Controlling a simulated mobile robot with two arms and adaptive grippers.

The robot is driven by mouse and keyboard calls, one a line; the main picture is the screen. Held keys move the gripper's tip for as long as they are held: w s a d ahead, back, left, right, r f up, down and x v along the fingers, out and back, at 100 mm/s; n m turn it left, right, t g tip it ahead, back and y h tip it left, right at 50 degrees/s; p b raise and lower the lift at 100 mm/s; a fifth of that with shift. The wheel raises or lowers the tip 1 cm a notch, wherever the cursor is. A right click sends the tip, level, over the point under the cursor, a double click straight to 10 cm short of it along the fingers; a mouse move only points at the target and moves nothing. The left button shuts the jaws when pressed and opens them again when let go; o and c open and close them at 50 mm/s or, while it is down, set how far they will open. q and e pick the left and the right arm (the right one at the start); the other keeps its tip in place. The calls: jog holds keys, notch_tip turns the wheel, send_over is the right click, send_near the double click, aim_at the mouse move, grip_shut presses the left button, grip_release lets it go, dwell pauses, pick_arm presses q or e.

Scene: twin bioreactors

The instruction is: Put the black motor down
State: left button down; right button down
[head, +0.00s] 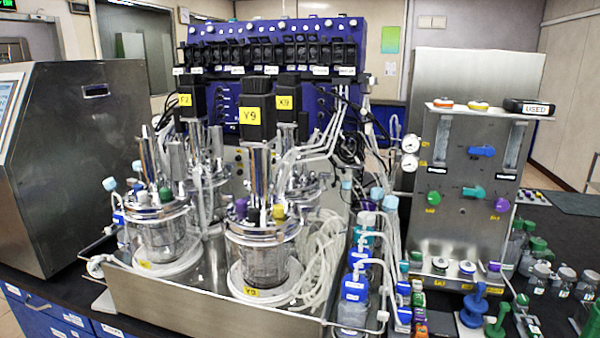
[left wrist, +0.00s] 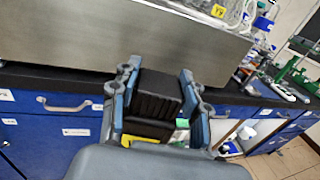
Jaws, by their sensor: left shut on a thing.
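My left gripper (left wrist: 160,84) is in the left wrist view, its two fingers shut on the sides of a ribbed black motor (left wrist: 157,98). A bit of yellow shows below the motor. The held motor shows against the bench front, below the steel tray (left wrist: 150,38). In the head view, black motors labelled Y9 (head: 257,128), X9 (head: 288,108) and one more (head: 191,108) stand on glass vessels. The front left vessel (head: 160,235) has no motor on top. Neither gripper shows in the head view.
The steel tray (head: 200,308) holds the vessels and loose tubing. A steel cabinet (head: 85,150) stands left and a valve panel (head: 470,170) right. Bottles and small coloured parts crowd the right bench. Blue drawers (left wrist: 50,145) with handles run below the dark bench edge.

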pick_arm(q)
jog(key=s+d+n+t+y, duration=0.1)
jog(key=s+d+y, duration=0.1)
jog(key=s+d, duration=0.4)
jog(key=s+d+n+t+y, duration=0.15)
jog(key=s+d, duration=0.25)
jog(key=d, duration=0.5)
jog(key=r+n+y, duration=0.1)
jog(key=s+r+n+y, duration=0.1)
jog(key=r+y, duration=0.1)
jog(key=a+r+n+y, duration=0.1)
jog(key=r+y, duration=0.1)
jog(key=shift+s+r, duration=0.2)
jog(key=shift+s, duration=0.15)
